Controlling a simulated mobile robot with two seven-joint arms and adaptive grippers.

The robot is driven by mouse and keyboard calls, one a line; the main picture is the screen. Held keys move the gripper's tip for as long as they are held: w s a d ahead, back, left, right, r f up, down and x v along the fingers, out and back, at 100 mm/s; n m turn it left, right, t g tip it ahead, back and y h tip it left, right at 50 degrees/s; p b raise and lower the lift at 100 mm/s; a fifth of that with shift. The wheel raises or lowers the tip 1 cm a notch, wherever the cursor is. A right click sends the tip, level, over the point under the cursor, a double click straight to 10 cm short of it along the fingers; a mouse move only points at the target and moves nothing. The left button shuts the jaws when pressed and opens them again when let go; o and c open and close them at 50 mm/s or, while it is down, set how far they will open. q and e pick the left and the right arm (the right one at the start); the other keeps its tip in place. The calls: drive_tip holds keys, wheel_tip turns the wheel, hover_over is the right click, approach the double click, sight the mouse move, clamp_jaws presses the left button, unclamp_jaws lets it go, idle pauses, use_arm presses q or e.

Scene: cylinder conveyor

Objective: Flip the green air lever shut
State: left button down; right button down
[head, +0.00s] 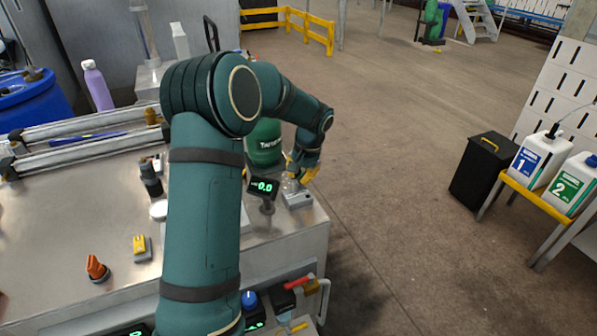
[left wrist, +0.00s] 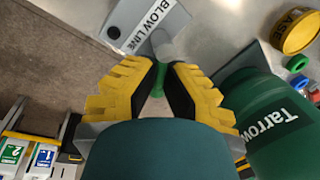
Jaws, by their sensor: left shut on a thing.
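My left gripper (head: 303,172) is at the far right corner of the metal bench, above a small grey valve block (head: 297,199). In the left wrist view, its yellow-tipped fingers (left wrist: 162,72) are closed in on a green piece (left wrist: 157,90), which looks like the air lever. Most of that piece is hidden by the fingers, so its angle cannot be told. A grey post (left wrist: 163,46) rises beside it from the block marked "BLOW LINE" (left wrist: 146,22). My right gripper is not in view.
A green Tarrow drum (left wrist: 268,128) stands close beside the gripper. A display reading 0.0 (head: 262,187) is just left of the valve block.

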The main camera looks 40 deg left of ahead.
use_arm(q)
drive_tip(key=m, duration=0.2)
drive_tip(key=d+m+p, duration=0.1)
drive_tip(key=m, duration=0.1)
drive_tip(key=shift+s+f+t, duration=0.15)
drive_tip(key=shift+s+t, duration=0.05)
drive_tip(key=shift+t, duration=0.1)
drive_tip(key=shift+s+d+m, duration=0.15)
drive_tip(key=shift+d+m, duration=0.05)
drive_tip(key=shift+m, duration=1.1)
drive_tip(key=shift+f+t+p, duration=0.1)
drive_tip(key=shift+t+p, duration=0.2)
drive_tip(key=c, duration=1)
unclamp_jaws()
drive_tip(key=shift+r, duration=0.2)
drive_tip(key=shift+r, duration=0.25)
drive_tip(key=v, duration=1.1)
drive_tip(key=shift+r, duration=0.15)
